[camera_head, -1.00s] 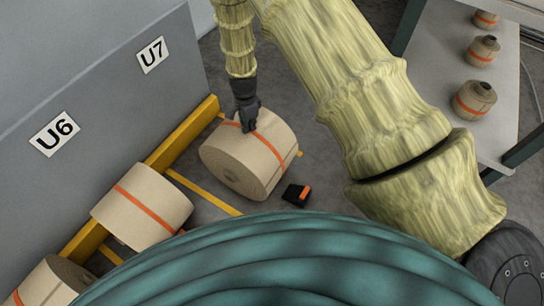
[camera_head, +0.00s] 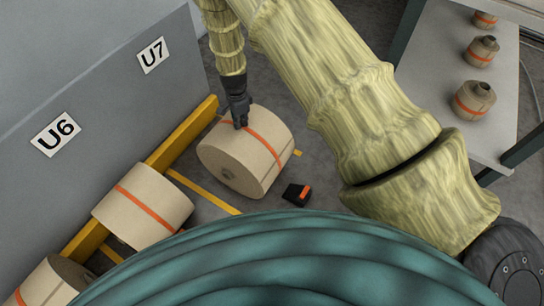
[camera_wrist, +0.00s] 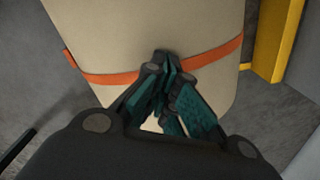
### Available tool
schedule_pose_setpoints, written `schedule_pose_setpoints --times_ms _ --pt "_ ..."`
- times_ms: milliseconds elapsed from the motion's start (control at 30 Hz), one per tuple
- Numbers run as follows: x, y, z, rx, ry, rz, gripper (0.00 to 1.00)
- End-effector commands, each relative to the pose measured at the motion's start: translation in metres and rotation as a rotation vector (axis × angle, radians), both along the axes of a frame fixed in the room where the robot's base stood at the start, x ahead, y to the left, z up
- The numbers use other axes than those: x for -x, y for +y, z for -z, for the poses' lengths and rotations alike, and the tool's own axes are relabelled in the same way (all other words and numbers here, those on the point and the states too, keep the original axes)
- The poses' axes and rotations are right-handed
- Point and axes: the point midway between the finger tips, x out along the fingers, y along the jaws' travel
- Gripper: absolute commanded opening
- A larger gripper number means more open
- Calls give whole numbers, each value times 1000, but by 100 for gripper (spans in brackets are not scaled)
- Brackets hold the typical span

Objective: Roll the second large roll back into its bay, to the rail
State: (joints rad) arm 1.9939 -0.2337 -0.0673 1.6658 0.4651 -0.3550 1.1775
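A large kraft roll (camera_head: 240,160) with an orange band lies on its side on the floor below the U7 sign (camera_head: 153,55). It stands apart from the yellow rail (camera_head: 185,135) along the wall, between yellow floor lines. Whether the fingertips touch the paper I cannot tell.
Another large roll (camera_head: 143,205) lies against the rail below U6 (camera_head: 56,134), and a third (camera_head: 50,285) is partly cut off at lower left. A black-and-orange block (camera_head: 297,194) sits on the floor right of the nearer roll end. A table (camera_head: 440,85) with small rolls stands right.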

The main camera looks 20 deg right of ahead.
Motion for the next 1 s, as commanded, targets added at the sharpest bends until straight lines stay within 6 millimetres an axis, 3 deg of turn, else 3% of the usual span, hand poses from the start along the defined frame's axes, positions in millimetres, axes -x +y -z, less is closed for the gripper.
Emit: schedule_pose_setpoints --times_ms 1000 --pt "-21 18 5 1 4 1 0"
